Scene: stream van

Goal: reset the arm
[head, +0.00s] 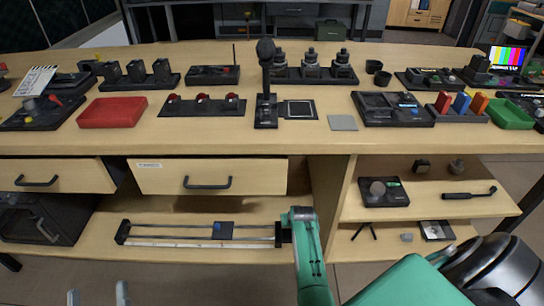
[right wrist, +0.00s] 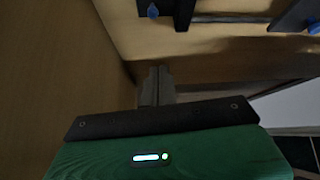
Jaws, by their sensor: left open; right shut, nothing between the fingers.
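My left gripper (head: 98,296) shows only as two grey fingers at the bottom left edge of the head view. They stand apart, with nothing between them. My right arm reaches in from the bottom right, its green forearm upright in front of the lower shelf. My right gripper (right wrist: 157,72) shows in the right wrist view with its grey fingers together and empty. In the head view its fingers are hard to make out beside the right end of the slider rail (head: 180,241). I cannot tell whether they touch it. The rail's dark carriage (head: 222,231) has a blue knob.
The wooden counter (head: 300,136) carries a red tray (head: 112,112), a green tray (head: 511,113), a black joystick-like stand (head: 266,110) and several dark panels. Two drawers (head: 208,183) hang below it. Right shelves (head: 450,207) hold small parts. A wooden panel is close in the right wrist view.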

